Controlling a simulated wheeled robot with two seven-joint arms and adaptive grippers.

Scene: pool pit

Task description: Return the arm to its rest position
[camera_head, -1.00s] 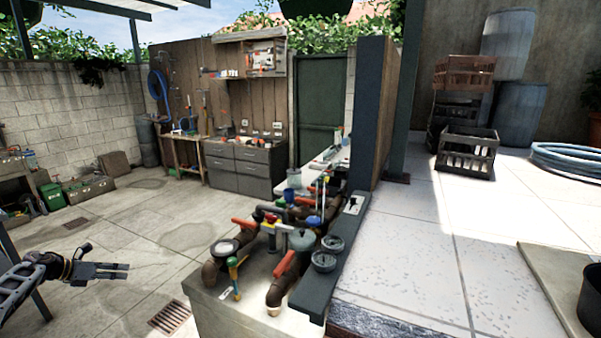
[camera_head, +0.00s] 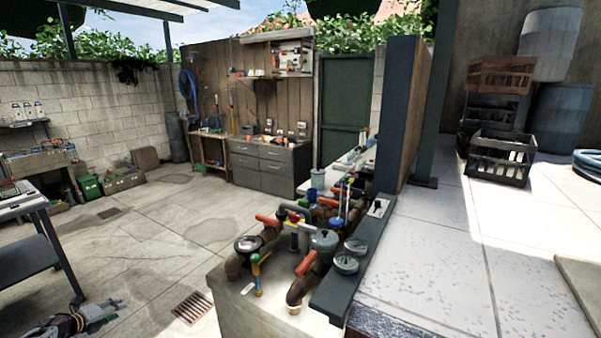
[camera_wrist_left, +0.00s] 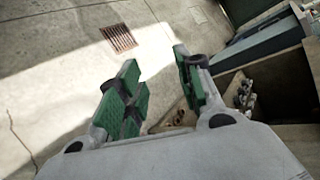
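My left gripper (camera_head: 112,312) is low at the bottom left of the head view, above the concrete floor, with its arm at the bottom edge. In the left wrist view, its two fingers with green pads (camera_wrist_left: 156,60) stand apart with a clear gap and nothing between them. My right gripper is in neither view.
A concrete block with pipes and valves (camera_head: 240,309) stands right of the left gripper. A dark table (camera_head: 38,258) is at the left edge. A floor grate (camera_head: 191,307) also shows in the left wrist view (camera_wrist_left: 119,38). Open floor (camera_head: 150,235) lies beyond.

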